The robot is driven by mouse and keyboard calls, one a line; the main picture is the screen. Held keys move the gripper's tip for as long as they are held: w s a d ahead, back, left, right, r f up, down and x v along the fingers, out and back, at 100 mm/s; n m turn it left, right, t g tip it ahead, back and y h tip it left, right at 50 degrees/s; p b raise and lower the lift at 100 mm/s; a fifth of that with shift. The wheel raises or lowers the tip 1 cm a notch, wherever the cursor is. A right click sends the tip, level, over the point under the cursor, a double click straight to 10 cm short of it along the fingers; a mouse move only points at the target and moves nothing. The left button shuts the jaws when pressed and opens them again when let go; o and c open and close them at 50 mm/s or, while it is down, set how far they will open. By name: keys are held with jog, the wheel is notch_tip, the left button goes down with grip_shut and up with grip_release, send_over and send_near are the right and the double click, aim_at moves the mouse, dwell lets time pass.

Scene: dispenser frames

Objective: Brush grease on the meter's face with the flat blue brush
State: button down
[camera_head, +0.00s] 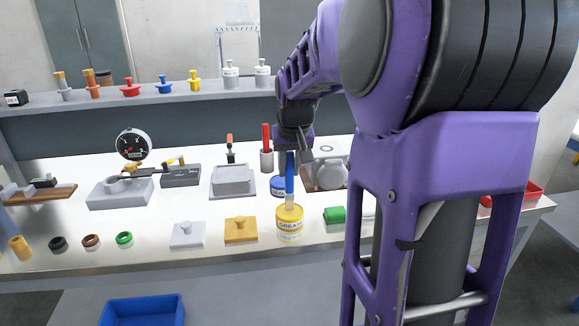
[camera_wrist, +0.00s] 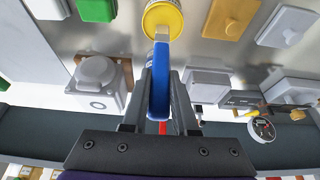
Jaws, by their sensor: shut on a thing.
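My gripper (camera_head: 291,153) is shut on the flat blue brush (camera_head: 290,175), which points down over the yellow grease pot (camera_head: 289,225). The brush's pale tip is at the pot's top; I cannot tell how deep it reaches. In the wrist view the blue brush (camera_wrist: 160,88) lies between my gripper's fingers (camera_wrist: 158,100), with its tip over the yellow pot (camera_wrist: 163,14).
A blue pot (camera_head: 279,186) stands just behind the grease pot. A red-handled tool (camera_head: 266,138) stands in a cup (camera_head: 266,160) behind. A grey box (camera_head: 233,180) and a dark grey block (camera_head: 181,176) lie between pot and meter. Yellow (camera_head: 240,230) and grey plates (camera_head: 188,235) lie in front.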

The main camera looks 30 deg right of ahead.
jog(key=shift+f, duration=0.45)
dwell(1.1)
jog(key=shift+r+p, duration=2.7)
jog(key=shift+r, duration=0.9)
jog(key=shift+f, duration=0.1)
